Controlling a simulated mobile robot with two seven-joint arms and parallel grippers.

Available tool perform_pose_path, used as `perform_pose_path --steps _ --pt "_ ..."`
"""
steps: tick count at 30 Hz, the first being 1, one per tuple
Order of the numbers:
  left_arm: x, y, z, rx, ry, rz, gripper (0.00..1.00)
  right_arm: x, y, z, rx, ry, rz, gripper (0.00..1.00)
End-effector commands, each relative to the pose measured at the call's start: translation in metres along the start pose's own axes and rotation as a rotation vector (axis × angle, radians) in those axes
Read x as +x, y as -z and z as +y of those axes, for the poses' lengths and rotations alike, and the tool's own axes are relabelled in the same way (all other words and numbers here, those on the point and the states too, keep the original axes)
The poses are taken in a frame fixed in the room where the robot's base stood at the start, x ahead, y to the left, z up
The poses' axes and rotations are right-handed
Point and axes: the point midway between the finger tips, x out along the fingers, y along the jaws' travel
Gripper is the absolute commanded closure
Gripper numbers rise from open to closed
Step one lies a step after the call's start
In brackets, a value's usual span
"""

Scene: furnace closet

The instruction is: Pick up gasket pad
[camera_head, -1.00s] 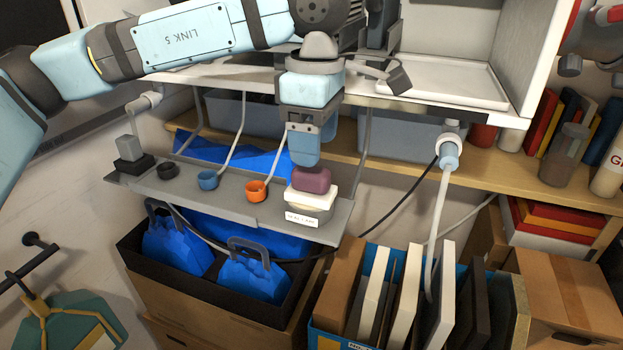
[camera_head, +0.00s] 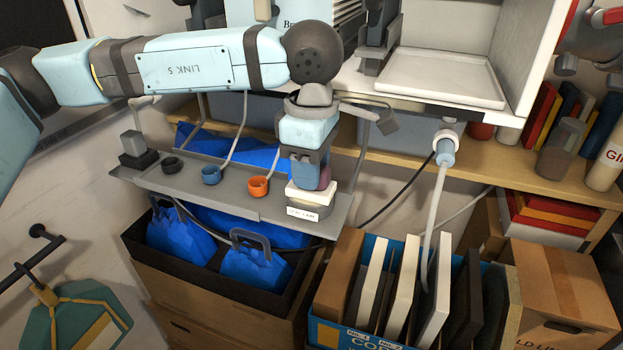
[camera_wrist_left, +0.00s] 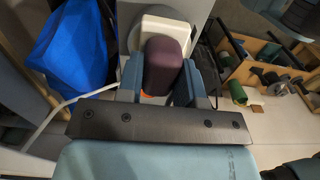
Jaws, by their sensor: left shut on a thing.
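The gasket pad is a rounded maroon block (camera_head: 325,178), seen beside my gripper's fingers in the head view. It also shows plainly in the wrist view (camera_wrist_left: 163,62). My left gripper (camera_head: 308,176) points down over it and is shut on it, with one blue finger on each side in the wrist view (camera_wrist_left: 162,80). A white block (camera_head: 311,196) on a round grey base with a white label is directly below the pad. Whether the pad still touches the white block cannot be told.
The grey shelf (camera_head: 228,201) also carries an orange cup (camera_head: 257,187), a blue cup (camera_head: 211,175), and a black ring (camera_head: 172,165). A grey hose (camera_head: 435,210) hangs at right. Blue bags (camera_head: 255,266) and a box of upright panels stand below. A white cabinet (camera_head: 440,78) is above.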

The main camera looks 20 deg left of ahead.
Motion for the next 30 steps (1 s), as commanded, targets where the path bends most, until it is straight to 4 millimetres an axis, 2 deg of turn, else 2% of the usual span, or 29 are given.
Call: perform_pose_path --steps 8,14,20,27,30 --pt "-0.002 0.0 0.0 0.0 -0.001 0.0 0.96 0.001 -0.001 0.0 0.0 0.0 0.0 0.57" --pt "-0.019 0.0 0.001 -0.001 -0.003 -0.001 0.96 0.004 -0.005 0.0 0.001 0.001 0.0 0.57" --pt "-0.063 -0.001 0.001 0.001 -0.005 -0.002 0.96 0.01 -0.014 -0.002 0.003 0.005 0.0 0.57" --pt "-0.135 -0.001 0.0 0.001 -0.004 -0.002 0.96 0.017 -0.023 -0.004 0.002 0.012 -0.002 0.57" --pt "-0.159 -0.001 0.0 0.001 -0.003 -0.001 0.96 0.019 -0.025 -0.005 0.001 0.015 -0.001 0.57"
